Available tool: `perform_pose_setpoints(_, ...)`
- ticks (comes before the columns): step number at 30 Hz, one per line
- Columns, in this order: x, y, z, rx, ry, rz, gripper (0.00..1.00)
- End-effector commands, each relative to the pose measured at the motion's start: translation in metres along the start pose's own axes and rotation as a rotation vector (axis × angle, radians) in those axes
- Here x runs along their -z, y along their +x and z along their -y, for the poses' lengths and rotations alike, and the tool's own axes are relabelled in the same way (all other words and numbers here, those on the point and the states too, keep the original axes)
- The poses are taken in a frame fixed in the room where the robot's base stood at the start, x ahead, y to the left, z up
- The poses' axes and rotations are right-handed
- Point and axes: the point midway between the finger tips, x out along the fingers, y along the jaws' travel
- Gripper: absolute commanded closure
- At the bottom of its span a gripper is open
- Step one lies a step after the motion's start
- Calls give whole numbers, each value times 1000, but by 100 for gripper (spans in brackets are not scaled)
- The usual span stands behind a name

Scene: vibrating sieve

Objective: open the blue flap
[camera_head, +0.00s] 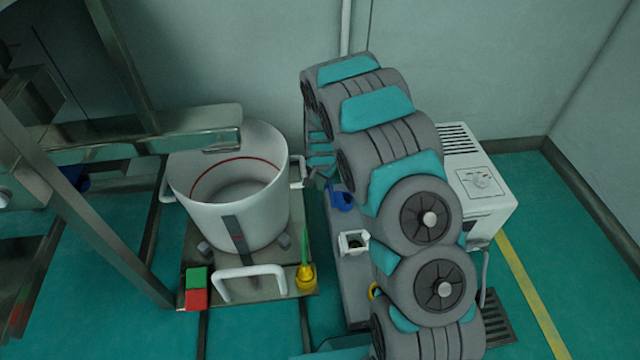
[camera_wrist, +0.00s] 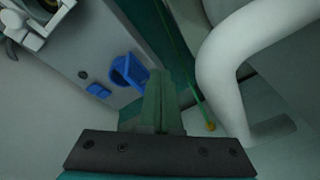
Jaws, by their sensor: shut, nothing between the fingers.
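The blue flap (camera_head: 342,198) shows in the head view just left of my arm, on the side of a grey box. In the wrist view the blue flap (camera_wrist: 128,71) is a small rounded blue piece on a pale grey panel, with a smaller blue piece (camera_wrist: 98,90) beside it. My gripper (camera_wrist: 157,75) is shut and empty, its fingers pointing up the picture. Its tips appear just right of the flap; I cannot tell whether they touch it. In the head view my gripper (camera_head: 318,180) is small and partly hidden, left of my arm.
A large white drum (camera_head: 230,215) with a white handle (camera_head: 250,272) stands left on a metal platform. A thick white pipe (camera_wrist: 215,60) is close to my fingers' right in the wrist view. A white box (camera_head: 478,185) stands right. A metal frame (camera_head: 80,230) is far left.

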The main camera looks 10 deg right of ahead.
Motion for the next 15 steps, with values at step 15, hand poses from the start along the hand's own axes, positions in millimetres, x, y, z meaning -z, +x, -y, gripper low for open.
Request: perform_pose_setpoints(15, 2, -16, 2, 0, 0, -1, 100)
